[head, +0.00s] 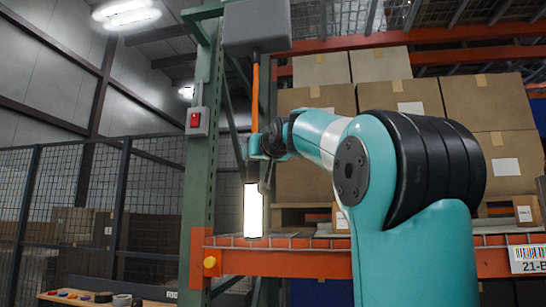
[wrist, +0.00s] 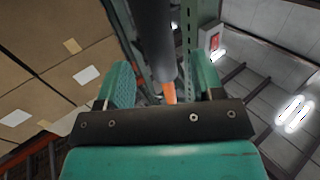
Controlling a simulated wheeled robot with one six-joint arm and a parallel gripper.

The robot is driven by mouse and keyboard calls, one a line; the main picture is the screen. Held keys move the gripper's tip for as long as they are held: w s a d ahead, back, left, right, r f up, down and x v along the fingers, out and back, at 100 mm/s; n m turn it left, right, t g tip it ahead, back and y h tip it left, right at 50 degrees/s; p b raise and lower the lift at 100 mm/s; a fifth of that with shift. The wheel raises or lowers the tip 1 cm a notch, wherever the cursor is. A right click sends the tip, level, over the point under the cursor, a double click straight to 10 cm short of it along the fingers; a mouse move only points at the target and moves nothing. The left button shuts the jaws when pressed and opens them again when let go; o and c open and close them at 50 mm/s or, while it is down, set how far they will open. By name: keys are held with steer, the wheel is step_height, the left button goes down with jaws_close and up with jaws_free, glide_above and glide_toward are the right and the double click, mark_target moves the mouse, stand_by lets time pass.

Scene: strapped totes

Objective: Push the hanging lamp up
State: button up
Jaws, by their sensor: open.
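The hanging lamp (head: 254,211) is a lit white tube, hanging upright from an orange cord (head: 255,95) below a grey box (head: 256,27). My gripper (head: 262,160) is at the lamp's upper end, just above the lit part, and hides where tube and cord join. In the wrist view my open gripper (wrist: 163,68) has one teal finger on each side of a dark grey cylinder (wrist: 154,40), which seems to be the lamp's upper part. The orange cord (wrist: 169,93) shows beyond it. I cannot tell whether the fingers touch it.
A green rack post (head: 203,160) with a red-button switch box (head: 197,121) stands close left of the lamp. An orange beam (head: 290,262) crosses below it. Stacked cartons (head: 380,65) fill the rack behind. A mesh fence (head: 60,180) stands at the left.

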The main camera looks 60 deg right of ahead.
steer(key=b+v, duration=0.5)
steer(key=v, duration=0.6)
steer(key=shift+b, duration=0.3)
steer(key=w+a+f+n+g+y, duration=0.2)
steer(key=w+a+f+y, duration=0.15)
steer(key=a+f, duration=0.45)
steer(key=w+a+f+n+g+y, duration=0.1)
steer(key=w+a+f+n+y, duration=0.3)
steer(key=f, duration=0.9)
steer(key=w+a+f+n+g+y, duration=0.1)
steer(key=w+a+f+g+y, duration=0.15)
steer(key=a+f+y, duration=0.55)
steer(key=s+a+f+n+g+h+b, duration=0.1)
steer(key=s+a+f+n+g, duration=0.1)
steer(key=s+a+f, duration=0.35)
steer(key=s+a+f+n+g, duration=0.25)
steer(key=a+f, duration=0.35)
steer(key=f, duration=0.4)
steer(key=s+a+f+n+g, duration=0.2)
steer(key=s+a+f+g, duration=0.2)
steer(key=s+f, duration=0.5)
steer(key=shift+s+a+f+g, duration=0.4)
steer(key=shift+s+g, duration=0.1)
steer(key=shift+s, duration=0.6)
